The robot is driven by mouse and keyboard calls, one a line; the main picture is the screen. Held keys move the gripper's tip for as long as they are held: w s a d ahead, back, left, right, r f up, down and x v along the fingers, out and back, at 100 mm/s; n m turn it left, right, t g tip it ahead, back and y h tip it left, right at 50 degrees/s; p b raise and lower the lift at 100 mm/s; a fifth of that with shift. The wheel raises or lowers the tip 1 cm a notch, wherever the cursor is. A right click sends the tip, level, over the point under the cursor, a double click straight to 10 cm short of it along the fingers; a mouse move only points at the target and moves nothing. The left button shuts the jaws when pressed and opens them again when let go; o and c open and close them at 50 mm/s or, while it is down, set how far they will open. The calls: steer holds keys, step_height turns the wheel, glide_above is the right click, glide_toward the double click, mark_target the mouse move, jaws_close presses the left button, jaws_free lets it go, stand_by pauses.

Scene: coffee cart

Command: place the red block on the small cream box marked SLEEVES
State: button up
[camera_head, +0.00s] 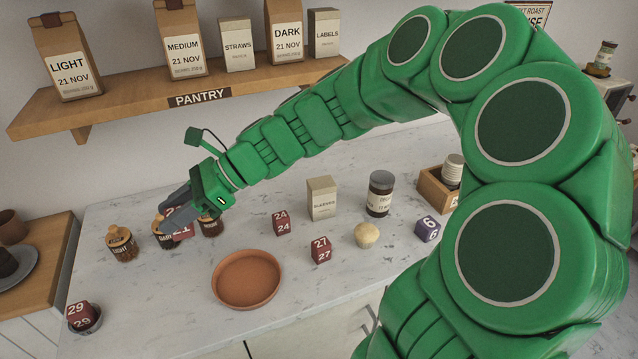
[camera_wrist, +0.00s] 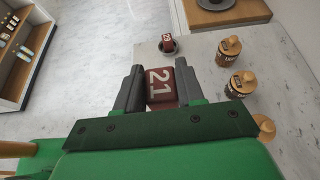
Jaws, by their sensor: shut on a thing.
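My gripper (camera_head: 175,214) is shut on a red block (camera_head: 181,232) marked 21, near the small jars at the left of the counter. In the wrist view the block (camera_wrist: 161,88) sits between the two fingers of the gripper (camera_wrist: 158,86). A small cream box (camera_head: 321,198) stands upright on the counter, well right of the gripper; its label is small, and its top looks bare. Other red blocks are a block marked 24 (camera_head: 281,223), a block marked 27 (camera_head: 320,250) and a block marked 29 (camera_head: 80,314).
Block 29 sits in a small grey bowl (camera_head: 93,326). A lidded jar (camera_head: 122,244) and others stand by my gripper. A terracotta dish (camera_head: 246,279) lies in front. The pantry shelf (camera_head: 115,108) hangs behind.

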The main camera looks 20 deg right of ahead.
steer(key=d+r+m+t+h, duration=0.25)
steer(key=d+m+t, duration=0.2)
steer(key=d, duration=1.05)
steer(key=d+r+m+t+h, duration=0.1)
steer(key=d+r+m+t, duration=0.3)
steer(key=d, duration=1.1)
glide_above(321, 183)
steer(key=shift+m+t, duration=0.25)
steer(key=shift+t, duration=0.1)
steer(key=shift+w+f, duration=0.1)
steer(key=shift+f, duration=7.15)
steer(key=shift+f, duration=0.1)
steer(key=o, duration=1)
steer(key=shift+o, duration=0.2)
